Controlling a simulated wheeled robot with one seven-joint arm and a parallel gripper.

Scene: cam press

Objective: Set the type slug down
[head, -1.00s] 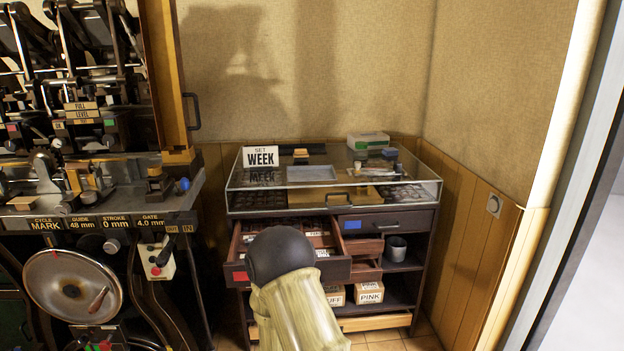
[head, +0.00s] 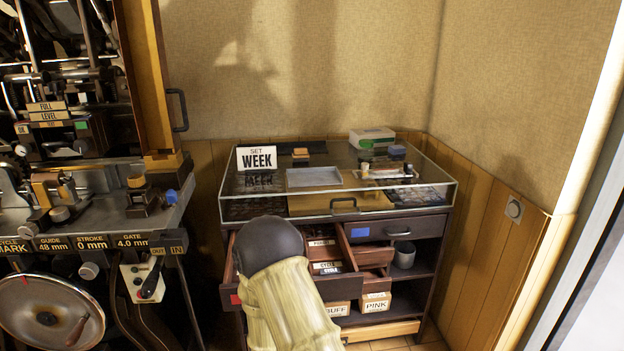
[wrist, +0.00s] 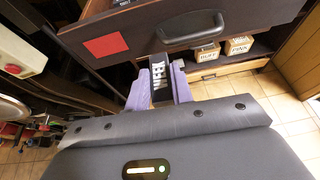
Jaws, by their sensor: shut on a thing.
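My gripper (wrist: 161,88) is shut on the black type slug (wrist: 157,72), which has white WEEK lettering. In the wrist view the slug stands between the two purple fingers, in front of the open drawer's dark front (wrist: 190,32) with its red square. The drawer also shows in the head view, where its compartments (head: 322,254) hold lettered slugs, some reading CYCLE. My arm hides the left part of the drawer, the gripper and the held slug in the head view.
A glass-topped case (head: 330,208) with a SET WEEK card (head: 257,159) and a grey tray (head: 314,178) stands above the drawer. Paper-labelled boxes (head: 376,302) sit on the shelf below. The press (head: 80,220) stands at the left.

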